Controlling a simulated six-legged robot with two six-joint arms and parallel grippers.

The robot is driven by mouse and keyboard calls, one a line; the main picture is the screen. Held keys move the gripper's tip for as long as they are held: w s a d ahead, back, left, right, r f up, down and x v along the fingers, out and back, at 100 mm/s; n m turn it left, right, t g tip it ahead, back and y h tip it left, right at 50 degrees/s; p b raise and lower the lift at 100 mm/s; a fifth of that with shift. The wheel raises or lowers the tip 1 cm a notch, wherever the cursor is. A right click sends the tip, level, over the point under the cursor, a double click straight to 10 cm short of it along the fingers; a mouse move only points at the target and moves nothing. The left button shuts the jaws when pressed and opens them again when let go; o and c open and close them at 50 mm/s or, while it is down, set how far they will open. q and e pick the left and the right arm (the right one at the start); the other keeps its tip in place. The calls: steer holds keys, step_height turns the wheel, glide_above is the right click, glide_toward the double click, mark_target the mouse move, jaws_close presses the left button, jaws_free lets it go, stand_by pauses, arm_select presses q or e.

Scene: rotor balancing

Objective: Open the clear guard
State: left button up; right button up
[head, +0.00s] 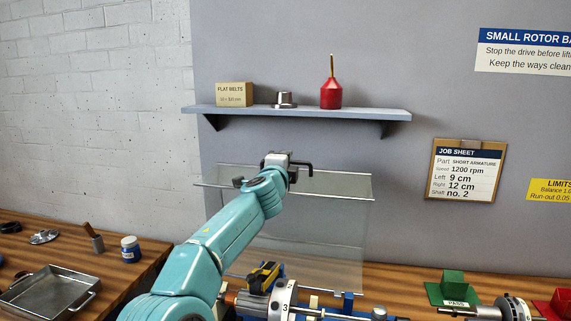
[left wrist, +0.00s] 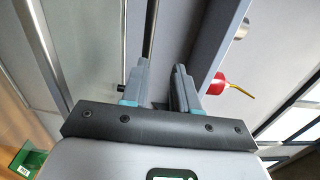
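The clear guard (head: 325,225) is a see-through box-like cover, standing raised above the machine bed against the grey wall. Its upper panel juts out towards me. My left gripper (head: 279,163) is at this upper panel, beside a thin black handle (head: 307,166) that passes at the fingers. My right gripper is not in view.
A shelf (head: 390,113) with a box, a metal part and a red bottle (head: 331,94) is above the guard. The rotor machine (head: 283,299) is below, partly behind my arm.

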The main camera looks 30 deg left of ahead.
arm_select(q)
steer(key=b+v, duration=1.1)
steer(key=v, duration=0.5)
steer(key=shift+s, duration=0.2)
